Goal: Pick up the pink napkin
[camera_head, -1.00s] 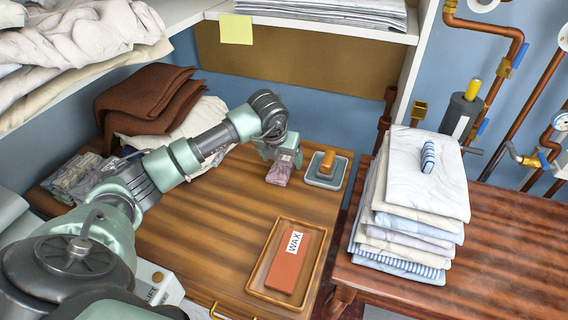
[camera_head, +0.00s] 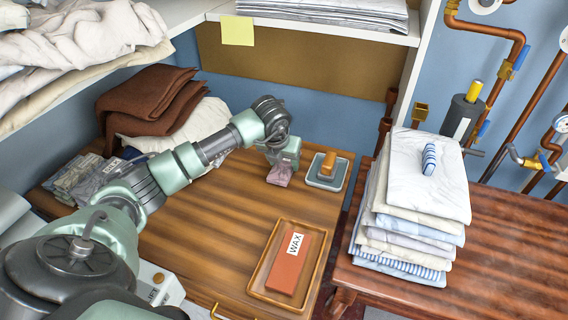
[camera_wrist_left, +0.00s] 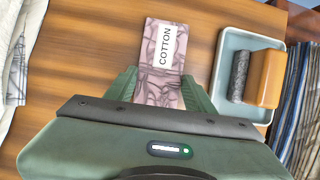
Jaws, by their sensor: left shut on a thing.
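The pink napkin (camera_head: 279,175) is a small folded cloth with a marbled pattern. In the left wrist view the napkin (camera_wrist_left: 163,84) shows a white label reading COTTON. My left gripper (camera_head: 281,162) is shut on the napkin, near the back of the wooden table. In the left wrist view its green fingers (camera_wrist_left: 160,94) lie one on each side of the cloth. Whether the napkin touches the table is hard to tell. My right gripper does not show.
A grey tray (camera_head: 316,182) with an orange-handled block stands close right of the napkin. A wooden tray (camera_head: 254,284) holds a red WAX block (camera_head: 291,271). Folded cloths (camera_head: 85,178) lie at the left. A linen stack (camera_head: 400,222) stands on the right table. The table's middle is clear.

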